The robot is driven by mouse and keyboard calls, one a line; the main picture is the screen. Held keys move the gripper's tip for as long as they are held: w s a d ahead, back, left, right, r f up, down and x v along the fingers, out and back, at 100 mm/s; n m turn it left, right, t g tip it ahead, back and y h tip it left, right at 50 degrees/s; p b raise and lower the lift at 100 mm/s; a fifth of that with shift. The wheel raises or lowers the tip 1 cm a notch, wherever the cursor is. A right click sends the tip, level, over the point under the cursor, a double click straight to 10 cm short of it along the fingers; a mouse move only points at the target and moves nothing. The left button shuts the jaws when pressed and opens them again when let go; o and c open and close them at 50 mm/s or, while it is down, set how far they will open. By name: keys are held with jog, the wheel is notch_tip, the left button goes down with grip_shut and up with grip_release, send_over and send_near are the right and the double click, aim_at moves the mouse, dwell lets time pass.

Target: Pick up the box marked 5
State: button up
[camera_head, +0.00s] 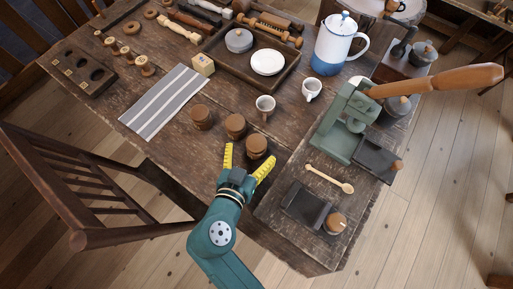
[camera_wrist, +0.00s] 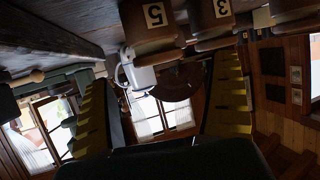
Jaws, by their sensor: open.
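Three round brown wooden boxes stand in a row on the dark table. In the wrist view, which is upside down, the nearest carries a white label "5" (camera_wrist: 152,22). The box marked 3 (camera_wrist: 215,14) is beside it. The box marked 5 appears to be the one nearest my gripper in the head view (camera_head: 257,146); its label is hidden there. My gripper (camera_head: 246,163) is open and empty at the table's near edge. Its yellow fingers point toward that box, and I see no contact. The fingers also frame the wrist view (camera_wrist: 162,75).
The middle box (camera_head: 235,126) and left box (camera_head: 202,117) stand close by. Two white cups (camera_head: 265,107) are behind. A green press (camera_head: 350,125) and wooden spoon (camera_head: 330,178) are at right. A chair (camera_head: 75,195) is at left. A striped cloth (camera_head: 166,101) lies farther left.

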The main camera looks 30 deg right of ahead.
aim_at(255, 148)
jog(key=b+x, duration=0.1)
jog(key=x, duration=0.3)
jog(key=shift+d+f+b, duration=0.15)
jog(key=shift+f+b, duration=0.2)
jog(key=shift+f, duration=0.1)
jog(key=shift+w+d, duration=0.25)
jog(key=shift+w, duration=0.05)
jog(key=shift+s, duration=0.1)
jog(key=c, duration=1.3)
jog(key=shift+c, duration=0.2)
